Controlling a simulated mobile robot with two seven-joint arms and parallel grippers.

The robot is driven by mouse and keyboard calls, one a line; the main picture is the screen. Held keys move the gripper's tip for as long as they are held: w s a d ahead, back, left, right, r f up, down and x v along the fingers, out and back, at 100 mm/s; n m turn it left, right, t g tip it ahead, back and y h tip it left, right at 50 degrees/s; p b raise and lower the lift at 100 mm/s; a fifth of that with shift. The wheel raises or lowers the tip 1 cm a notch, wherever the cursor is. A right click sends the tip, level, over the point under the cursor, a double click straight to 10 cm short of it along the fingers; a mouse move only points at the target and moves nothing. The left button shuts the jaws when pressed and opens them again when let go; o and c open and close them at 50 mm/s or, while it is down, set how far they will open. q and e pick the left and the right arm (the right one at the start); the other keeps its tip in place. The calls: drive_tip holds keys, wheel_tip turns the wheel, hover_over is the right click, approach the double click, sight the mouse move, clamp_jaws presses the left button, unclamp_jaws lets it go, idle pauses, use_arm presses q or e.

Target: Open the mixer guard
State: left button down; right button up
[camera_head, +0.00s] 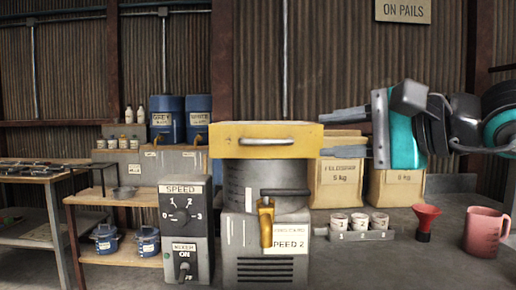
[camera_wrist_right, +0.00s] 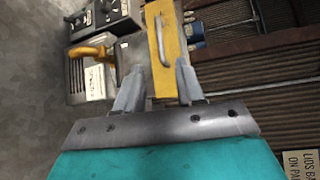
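The mixer guard (camera_head: 232,140) is a yellow cover lying flat across the top of the grey mixer (camera_head: 240,232). It looks closed. A pale bar handle (camera_head: 266,142) is on its front face. The guard (camera_wrist_right: 174,80) and its handle (camera_wrist_right: 159,40) also show in the wrist view, beyond my fingers. My right gripper (camera_head: 322,134) points left from the right side, close to the guard's right end. Its two fingers are spread apart with nothing visibly held, and the handle is beyond their tips. Contact with the guard cannot be told. My left gripper is out of view.
A speed control box (camera_head: 186,222) stands left of the mixer. Paper bags (camera_head: 340,185) stand behind my right gripper. Small cups in a rack (camera_head: 360,235), a red funnel (camera_head: 425,220) and a pink jug (camera_head: 484,232) stand on the bench to the right.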

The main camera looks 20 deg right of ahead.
sight(269, 142)
drive_tip(key=p+x, duration=0.1)
drive_tip(key=x, duration=1.1)
drive_tip(key=shift+w+a+f, duration=0.1)
drive_tip(key=shift+w+a, duration=0.1)
drive_tip(key=shift+c, duration=0.2)
clamp_jaws()
